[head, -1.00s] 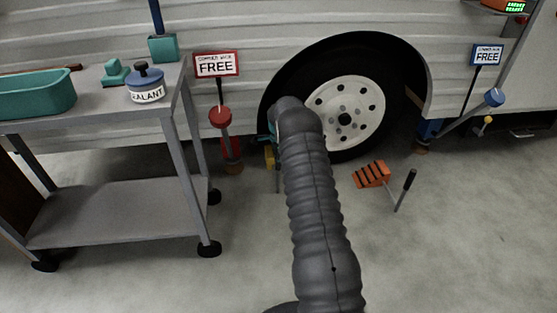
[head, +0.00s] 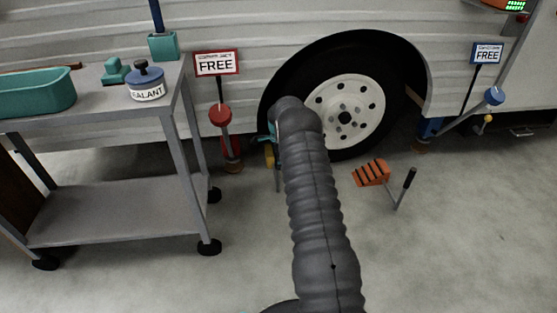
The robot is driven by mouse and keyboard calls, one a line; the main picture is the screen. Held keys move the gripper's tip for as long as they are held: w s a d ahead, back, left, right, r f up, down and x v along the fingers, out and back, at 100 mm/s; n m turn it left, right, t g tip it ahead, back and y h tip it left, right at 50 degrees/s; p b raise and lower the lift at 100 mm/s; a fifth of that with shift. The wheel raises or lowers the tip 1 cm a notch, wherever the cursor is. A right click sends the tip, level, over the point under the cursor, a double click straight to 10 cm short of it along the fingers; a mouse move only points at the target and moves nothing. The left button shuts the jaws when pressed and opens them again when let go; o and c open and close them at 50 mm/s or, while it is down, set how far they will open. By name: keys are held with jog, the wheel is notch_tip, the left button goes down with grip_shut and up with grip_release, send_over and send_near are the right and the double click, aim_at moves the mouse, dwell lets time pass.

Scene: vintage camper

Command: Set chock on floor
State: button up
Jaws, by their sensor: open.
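An orange chock (head: 371,173) with dark ribs sits on the floor just right of the wheel's bottom, apart from my arm. A grey rod with a black handle (head: 405,187) stands out from its right side. A small yellow thing (head: 269,156) shows left of my arm near the tire's lower left; most of it is hidden, so I cannot tell what it is. My gripper (head: 273,136) is mostly hidden behind my dark ribbed arm. Only a teal bit of it seems to show, beside the tire's left edge. I see nothing held in it.
The white-rimmed wheel (head: 345,117) fills the arch. A red jack stand (head: 221,117) with a FREE sign is to its left, a blue jack (head: 432,128) to its right. A grey cart (head: 110,205) with a teal tray and sealant stands left. The front floor is clear.

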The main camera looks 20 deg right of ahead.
notch_tip(320, 180, up, 12)
jog(key=shift+s+f, duration=0.1)
notch_tip(320, 180, up, 10)
jog(key=p, duration=0.7)
dwell(1.3)
dwell(0.4)
